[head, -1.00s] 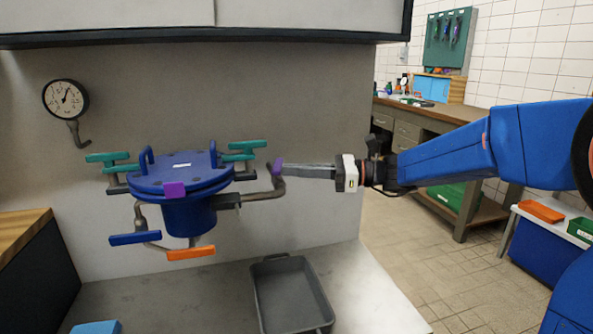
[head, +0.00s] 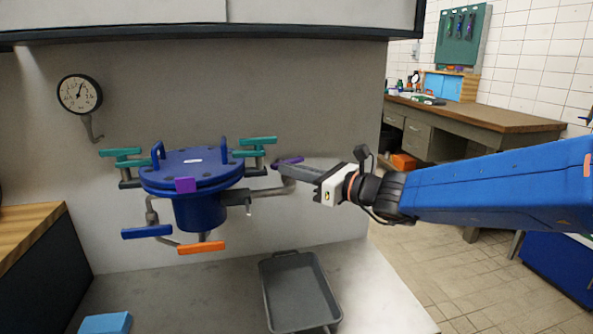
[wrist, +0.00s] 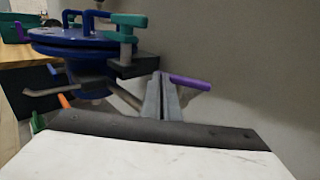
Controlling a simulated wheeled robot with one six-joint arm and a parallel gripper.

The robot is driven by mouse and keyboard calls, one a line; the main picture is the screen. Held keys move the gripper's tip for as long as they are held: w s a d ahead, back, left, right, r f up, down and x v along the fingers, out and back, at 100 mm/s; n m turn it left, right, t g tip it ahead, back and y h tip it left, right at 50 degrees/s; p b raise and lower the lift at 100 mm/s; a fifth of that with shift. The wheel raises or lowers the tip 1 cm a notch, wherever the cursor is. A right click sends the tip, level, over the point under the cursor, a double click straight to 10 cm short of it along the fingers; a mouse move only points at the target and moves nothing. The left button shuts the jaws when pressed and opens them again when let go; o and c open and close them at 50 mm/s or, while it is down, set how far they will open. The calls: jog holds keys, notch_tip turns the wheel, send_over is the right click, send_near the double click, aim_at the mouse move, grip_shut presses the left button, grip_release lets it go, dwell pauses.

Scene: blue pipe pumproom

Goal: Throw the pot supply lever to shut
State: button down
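A purple lever (head: 288,161) sits on the bent pipe to the right of the blue pot (head: 200,212). It lies nearly level, its free end pointing right in the head view. It also shows in the wrist view (wrist: 190,83), just right of my fingertips. My gripper (head: 282,170) is shut, its two fingers close together with nothing visible between them. The fingertips are at or beside the lever; I cannot tell whether they touch. A blue lever (head: 147,231), an orange lever (head: 202,247) and a purple tab (head: 185,185) are also on the pot assembly. No label names the supply lever.
Teal clamp handles (head: 255,141) stand on both sides of the pot lid. A gauge (head: 79,94) is on the wall at left. A grey tray (head: 298,299) lies on the bench below my gripper. A blue block (head: 106,323) lies front left.

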jog(key=shift+a, duration=1.5)
